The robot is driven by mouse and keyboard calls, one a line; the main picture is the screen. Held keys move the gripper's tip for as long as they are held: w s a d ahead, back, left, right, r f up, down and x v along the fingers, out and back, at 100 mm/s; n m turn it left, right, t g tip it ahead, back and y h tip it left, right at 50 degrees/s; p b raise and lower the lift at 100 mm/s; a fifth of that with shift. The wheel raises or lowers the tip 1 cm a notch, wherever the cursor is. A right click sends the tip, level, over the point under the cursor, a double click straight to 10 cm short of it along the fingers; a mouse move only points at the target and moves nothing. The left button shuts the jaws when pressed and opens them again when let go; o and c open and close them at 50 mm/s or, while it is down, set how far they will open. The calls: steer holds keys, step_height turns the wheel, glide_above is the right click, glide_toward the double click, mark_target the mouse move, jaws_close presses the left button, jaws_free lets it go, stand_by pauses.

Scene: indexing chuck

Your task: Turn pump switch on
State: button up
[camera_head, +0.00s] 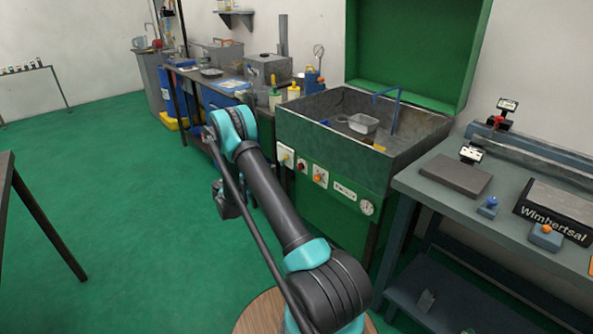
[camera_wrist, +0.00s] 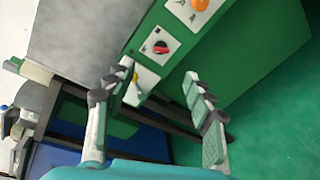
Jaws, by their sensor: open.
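The green machine cabinet (camera_head: 335,205) carries a row of controls on its front. A white plate with a yellow part (camera_head: 285,156) is at the left, then a red knob (camera_head: 301,165), then an orange knob (camera_head: 319,178). In the wrist view the red knob (camera_wrist: 161,48) sits on a white plate beyond the fingertips, with the orange knob (camera_wrist: 200,5) at the top edge. The yellow-marked plate (camera_wrist: 142,83) is partly hidden by the left finger. Labels are unreadable, so which control is the pump switch cannot be told. My gripper (camera_wrist: 155,76) is open and empty, apart from the panel.
The cabinet has an open basin (camera_head: 400,160) on top and a gauge (camera_head: 367,207) at the right of its front. A cluttered workbench (camera_head: 205,85) stands behind at left, another bench (camera_head: 480,210) at right. The green floor (camera_head: 110,200) at left is clear.

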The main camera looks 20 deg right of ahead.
step_height(320, 180, down, 4)
steer(key=a+h, duration=0.1)
steer(key=h, duration=0.1)
glide_toward(300, 167)
steer(key=x, duration=0.8)
steer(key=shift+n+t, duration=0.3)
steer(key=shift+n, duration=0.1)
steer(key=shift+w+f, duration=0.1)
steer(key=shift+c, duration=0.2)
steer(key=c, duration=1.1)
